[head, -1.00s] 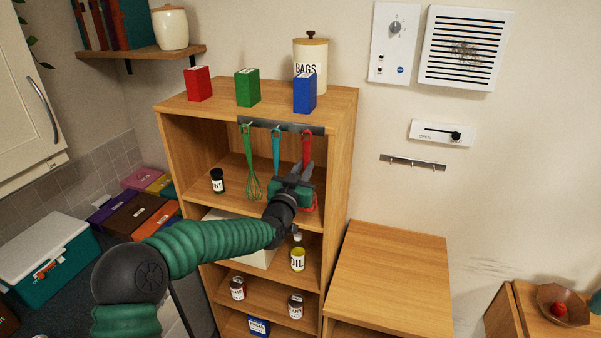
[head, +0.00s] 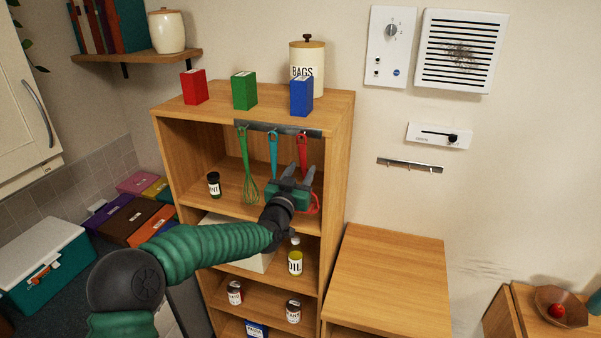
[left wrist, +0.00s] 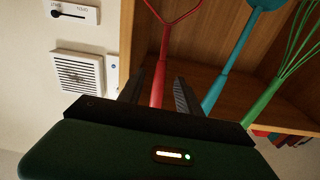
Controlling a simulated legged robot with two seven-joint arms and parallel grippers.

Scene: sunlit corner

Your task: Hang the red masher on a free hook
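The red masher (head: 303,149) hangs at the right end of a hook rail (head: 284,129) at the top front of the wooden shelf unit. My left gripper (head: 299,172) is in front of it, below the rail. In the left wrist view the masher's red handle (left wrist: 158,84) shows between the two fingers of the left gripper (left wrist: 158,90), which stand apart with gaps beside the handle. A second rail (head: 411,165) on the wall at right has several hooks and nothing on it. My right gripper is out of view.
A teal utensil (head: 274,155) and a green whisk (head: 247,165) hang left of the masher. A low wooden cabinet (head: 388,275) with a clear top stands below the wall rail.

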